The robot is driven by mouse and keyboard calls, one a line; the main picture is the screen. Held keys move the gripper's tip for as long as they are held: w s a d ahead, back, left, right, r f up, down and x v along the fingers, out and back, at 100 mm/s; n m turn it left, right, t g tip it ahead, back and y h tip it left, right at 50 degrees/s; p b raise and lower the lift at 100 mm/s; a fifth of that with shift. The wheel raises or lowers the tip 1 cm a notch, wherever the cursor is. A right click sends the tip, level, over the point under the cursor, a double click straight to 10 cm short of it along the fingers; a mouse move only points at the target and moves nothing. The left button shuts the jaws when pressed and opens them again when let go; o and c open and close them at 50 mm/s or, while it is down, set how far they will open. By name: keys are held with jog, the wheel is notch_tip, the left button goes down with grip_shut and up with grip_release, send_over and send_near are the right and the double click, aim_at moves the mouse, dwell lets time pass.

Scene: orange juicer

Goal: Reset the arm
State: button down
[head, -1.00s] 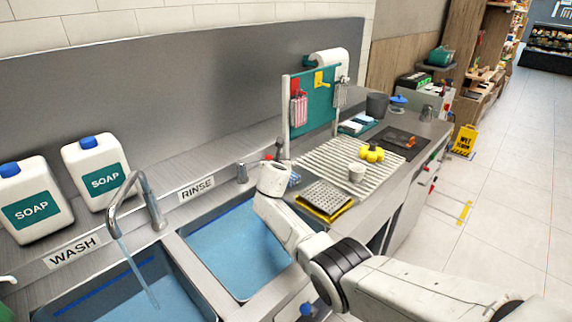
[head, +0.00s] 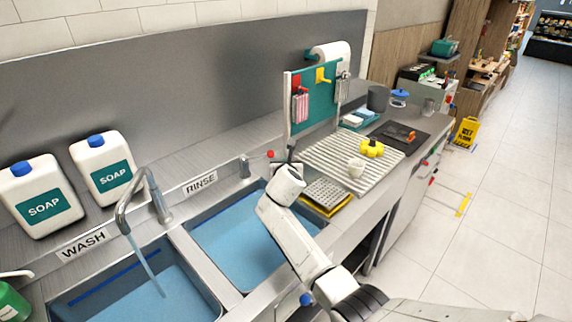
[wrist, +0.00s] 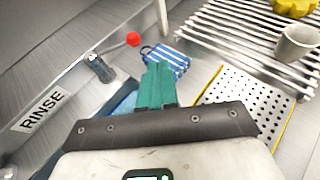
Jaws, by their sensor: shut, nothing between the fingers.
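My gripper (wrist: 156,87) shows in the wrist view with its two green fingers together and nothing between them. It points over the counter strip beside the rinse sink. A blue-and-white striped cloth or sponge (wrist: 168,60) lies just beyond the fingertips in that view; I cannot tell whether they touch. In the head view my pale arm reaches up over the right side of the rinse sink (head: 228,240), and its wrist hides the fingers. A perforated metal tray with a yellow edge (head: 327,194) lies right of the wrist.
A ribbed drainboard (head: 330,157) holds a white cup (head: 356,168) and a yellow object (head: 371,148). A teal pegboard (head: 315,97) stands behind. The wash sink (head: 125,295) has running water, with soap jugs (head: 42,198) behind it. A red-tipped lever (wrist: 133,39) is near the fingers.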

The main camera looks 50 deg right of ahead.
dwell(0.5)
jog(key=s+a+f+m+g+y, duration=0.1)
jog(key=s+a+f+m+y, duration=0.25)
jog(key=s+a+m, duration=0.55)
jog(key=s+a+f+m+g+y, duration=0.1)
jog(key=s+a+f+m+y, duration=0.1)
jog(key=s+a+f+m, duration=0.65)
jog(key=s+a+r+m+g+y, duration=0.1)
jog(key=s+a+r+m+y, duration=0.1)
jog(key=s+a+m, duration=0.35)
jog(key=s+a+r+m+g+y, duration=0.1)
jog(key=s+a+r+m+y, duration=0.2)
jog(key=s+a, duration=0.55)
jog(key=s+f+g+b, duration=0.3)
jog(key=s+f+b, duration=0.2)
jog(key=s+f, duration=0.3)
notch_tip(320, 180, down, 4)
jog(key=shift+s+r+m+g, duration=0.15)
jog(key=shift+s+m+g, duration=0.1)
jog(key=shift+m+g, duration=0.15)
